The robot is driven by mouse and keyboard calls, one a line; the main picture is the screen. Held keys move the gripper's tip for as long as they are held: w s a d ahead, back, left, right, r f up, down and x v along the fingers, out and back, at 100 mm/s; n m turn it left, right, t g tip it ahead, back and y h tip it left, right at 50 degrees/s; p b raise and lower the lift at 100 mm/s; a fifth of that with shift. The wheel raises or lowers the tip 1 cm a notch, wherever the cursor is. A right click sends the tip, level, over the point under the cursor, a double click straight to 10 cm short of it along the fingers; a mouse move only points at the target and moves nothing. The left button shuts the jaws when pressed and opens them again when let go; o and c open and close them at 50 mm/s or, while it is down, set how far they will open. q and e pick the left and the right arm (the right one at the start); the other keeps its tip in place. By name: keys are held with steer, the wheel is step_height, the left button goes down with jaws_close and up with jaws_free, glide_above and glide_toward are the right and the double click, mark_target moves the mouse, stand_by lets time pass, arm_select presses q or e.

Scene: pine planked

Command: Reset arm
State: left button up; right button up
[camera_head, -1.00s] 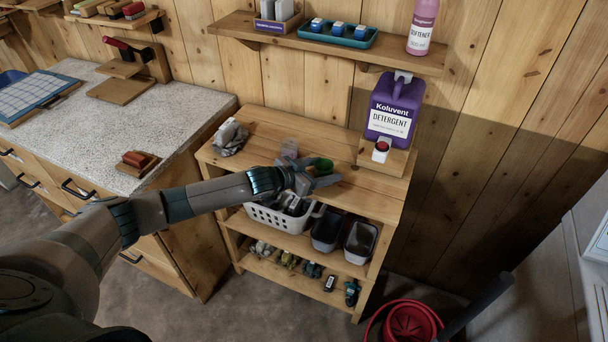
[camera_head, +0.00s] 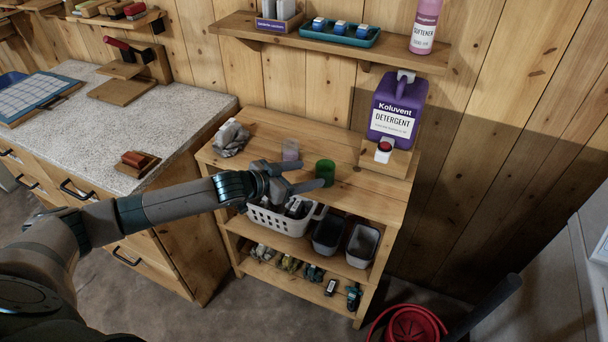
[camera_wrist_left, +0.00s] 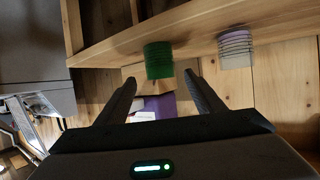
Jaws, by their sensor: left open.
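My left gripper (camera_head: 294,177) is open and empty, reaching in from the left in the head view over the front of the wooden shelf unit's top (camera_head: 350,195). A green cup (camera_head: 325,172) stands on that top just beyond the fingertips. In the left wrist view the green cup (camera_wrist_left: 158,60) shows ahead, between the directions of the two spread fingers and apart from them. A pale translucent purple cup (camera_head: 290,150) stands behind the gripper, and it also shows in the left wrist view (camera_wrist_left: 235,48). My right gripper is not in view.
A purple detergent jug (camera_head: 394,108) stands on a wooden block at the right of the top. A grey cloth (camera_head: 231,138) lies at its left end. A white basket (camera_head: 281,219) and two dark bins (camera_head: 328,232) sit below.

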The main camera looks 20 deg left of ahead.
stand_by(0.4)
arm_select(q)
steer(key=s+d+f+g+y, duration=0.1)
steer(key=s+d+f, duration=0.4)
steer(key=s, duration=0.3)
steer(key=s+d+f+g+y, duration=0.1)
steer(key=s+d+f+g, duration=0.1)
steer(key=s+d+f, duration=0.5)
steer(key=s+a+f+n+g+y, duration=0.1)
steer(key=s+a+n+g+y, duration=0.2)
steer(key=s, duration=1.1)
steer(key=s+a+n+g+y, duration=0.15)
steer(key=s+a, duration=0.35)
steer(key=s, duration=0.8)
step_height(320, 180, down, 30)
steer(key=s+g+b, duration=0.1)
steer(key=g+b, duration=0.1)
steer(key=s+a+f+m+g+b, duration=0.1)
steer(key=s+a+f+b, duration=0.1)
steer(key=s+f, duration=1.6)
step_height(320, 180, down, 3)
steer(key=shift+s+a+f+b, duration=0.1)
steer(key=shift+s+a+b, duration=0.3)
steer(key=shift+a, duration=0.4)
